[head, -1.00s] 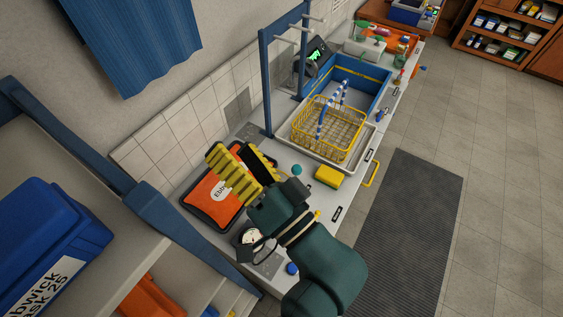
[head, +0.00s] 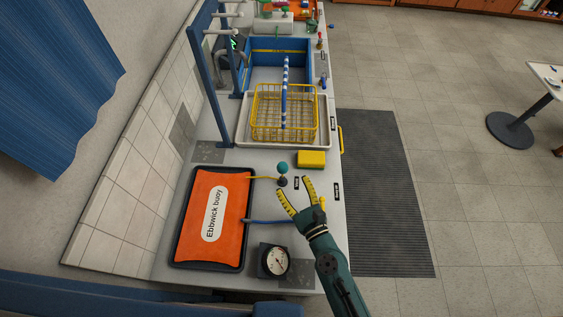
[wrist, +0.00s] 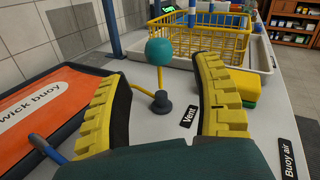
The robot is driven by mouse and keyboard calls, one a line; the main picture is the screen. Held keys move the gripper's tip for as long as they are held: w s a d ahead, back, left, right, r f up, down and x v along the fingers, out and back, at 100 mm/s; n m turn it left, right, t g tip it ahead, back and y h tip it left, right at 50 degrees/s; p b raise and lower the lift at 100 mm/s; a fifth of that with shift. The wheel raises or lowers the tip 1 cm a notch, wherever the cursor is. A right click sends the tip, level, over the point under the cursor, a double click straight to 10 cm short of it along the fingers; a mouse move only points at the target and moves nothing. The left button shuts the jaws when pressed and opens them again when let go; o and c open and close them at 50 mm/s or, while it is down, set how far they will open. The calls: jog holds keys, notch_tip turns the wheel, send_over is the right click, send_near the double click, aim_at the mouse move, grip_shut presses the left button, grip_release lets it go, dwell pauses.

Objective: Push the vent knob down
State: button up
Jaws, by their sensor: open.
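The vent knob (head: 283,168) is a teal ball on a thin stem above a dark round base on the bench. In the wrist view the teal ball (wrist: 161,52) stands upright beyond and between my fingers, with a yellow tube at its base and a "Vent" label (wrist: 188,117) to its right. My gripper (head: 295,190) is open and empty, its yellow ribbed fingers spread just in front of the knob. The fingers also frame it in the wrist view (wrist: 160,85). No contact between fingers and knob shows.
An orange "Ebbwick buoy" pack (head: 214,215) lies in a black tray on the left. A round gauge (head: 274,261) stands near the front. A yellow sponge-like block (head: 311,159) and a yellow wire basket (head: 284,113) are behind the knob.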

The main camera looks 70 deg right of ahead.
aim_at(282, 167)
jog(key=x, duration=0.7)
jog(key=shift+w+d+f, duration=0.1)
jog(key=shift+w+d, duration=0.15)
jog(key=shift+w, duration=0.1)
